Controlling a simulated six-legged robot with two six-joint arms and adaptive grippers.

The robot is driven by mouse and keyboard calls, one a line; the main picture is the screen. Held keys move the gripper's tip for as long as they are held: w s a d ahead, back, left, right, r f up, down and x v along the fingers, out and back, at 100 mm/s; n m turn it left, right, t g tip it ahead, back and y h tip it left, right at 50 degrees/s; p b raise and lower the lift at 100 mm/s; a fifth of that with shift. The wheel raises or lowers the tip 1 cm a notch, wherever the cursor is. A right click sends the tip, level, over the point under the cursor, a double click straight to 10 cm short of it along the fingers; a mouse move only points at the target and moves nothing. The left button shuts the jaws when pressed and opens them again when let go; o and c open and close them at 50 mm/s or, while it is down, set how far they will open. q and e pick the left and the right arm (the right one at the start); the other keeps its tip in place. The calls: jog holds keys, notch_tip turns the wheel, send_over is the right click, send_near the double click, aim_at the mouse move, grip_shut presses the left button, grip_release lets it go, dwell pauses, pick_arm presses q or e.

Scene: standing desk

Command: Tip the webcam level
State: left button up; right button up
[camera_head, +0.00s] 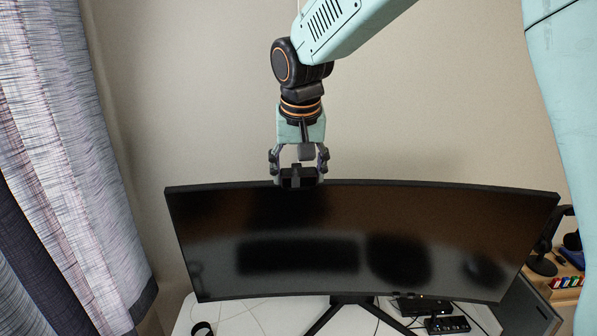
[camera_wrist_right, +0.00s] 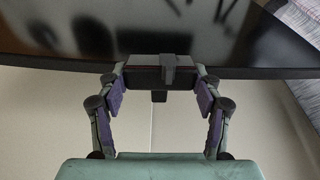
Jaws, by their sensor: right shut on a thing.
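The webcam (camera_head: 298,178) is a small black bar at the middle of the monitor's top edge. In the right wrist view the webcam (camera_wrist_right: 158,72) lies across the monitor's edge, with a clip part at its middle. My right gripper (camera_head: 298,172) comes down from above, its two fingers on either side of the webcam, shut on its ends. The fingers also show in the right wrist view (camera_wrist_right: 160,85). The exact tilt of the webcam is hard to tell. My left gripper is not in view.
The wide curved monitor (camera_head: 330,250) stands on a white desk (camera_head: 260,318). A curtain (camera_head: 70,170) hangs at the left. A black device with buttons (camera_head: 447,324) sits below the screen, and a headphone stand (camera_head: 545,255) is at the right. The wall above the monitor is bare.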

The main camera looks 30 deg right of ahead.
aim_at(299, 170)
jog(key=shift+w+d+g+y, duration=0.15)
jog(key=shift+g+y, duration=0.1)
jog(key=shift+g, duration=0.35)
jog(key=shift+w+a+g+y, duration=0.1)
jog(key=shift+g+y, duration=0.15)
jog(key=shift+g, duration=0.35)
jog(key=o, duration=1.2)
jog(key=shift+s+r, duration=0.1)
jog(key=shift+s, duration=0.05)
jog(key=shift+c, duration=0.2)
notch_tip(299, 170, up, 12)
jog(key=shift+s, duration=0.25)
